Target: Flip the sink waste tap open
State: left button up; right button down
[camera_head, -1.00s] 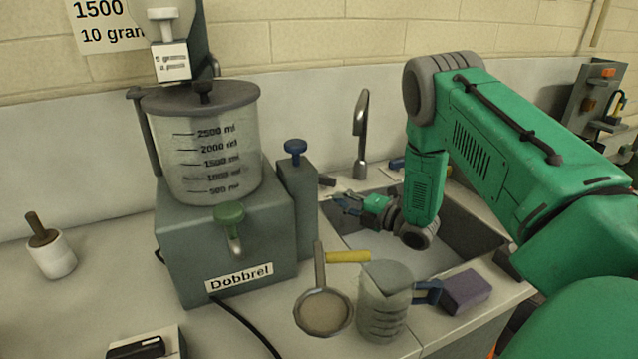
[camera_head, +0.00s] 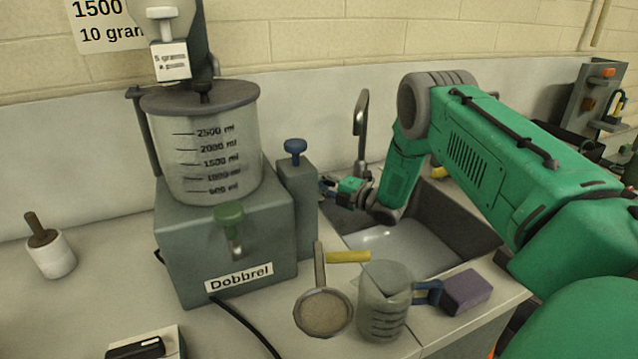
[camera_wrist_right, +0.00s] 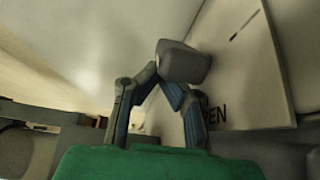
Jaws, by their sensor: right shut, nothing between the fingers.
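The sink (camera_head: 455,212) is a dark grey basin with pale water or a light bottom. My right gripper (camera_head: 327,184) is shut and empty at its back left corner, close beside the grey column with the blue knob. In the right wrist view my fingers (camera_wrist_right: 160,78) meet at a grey rounded block (camera_wrist_right: 186,62), which looks like the tap's handle. I cannot tell whether they touch it. A pale plate (camera_wrist_right: 240,65) behind it carries letters ending in "EN", the rest hidden. In the head view the gripper hides this handle. My left gripper is out of view.
A curved metal faucet (camera_head: 361,130) stands behind the sink. The Dobbrel machine (camera_head: 225,240) and its blue-knobbed column (camera_head: 297,205) stand left of the gripper. A strainer (camera_head: 323,312), a measuring jug (camera_head: 384,305) and a purple sponge (camera_head: 466,292) lie in front of the sink.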

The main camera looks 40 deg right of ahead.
jog(key=shift+w+a+m+t+h, duration=0.15)
jog(key=shift+m+h, duration=0.35)
jog(key=shift+h, duration=0.3)
jog(key=shift+w+m+t+h, duration=0.15)
jog(key=shift+m+h, duration=0.35)
jog(key=shift+h, duration=0.6)
jog(key=m+h, duration=0.2)
jog(key=h, duration=0.1)
jog(key=shift+w+a, duration=0.1)
jog(key=shift+w, duration=0.15)
jog(key=m+h, duration=0.1)
jog(key=h, duration=0.1)
jog(key=m+g+h+b, duration=0.1)
jog(key=shift+w+m+h, duration=0.3)
jog(key=shift+m+h, duration=0.1)
jog(key=shift+w+d+b, duration=0.15)
jog(key=shift+d+b, duration=0.05)
jog(key=shift+b, duration=0.1)
jog(key=shift+w+d, duration=0.1)
jog(key=shift+s+a, duration=0.25)
jog(key=shift+s, duration=0.25)
jog(key=v, duration=1.1)
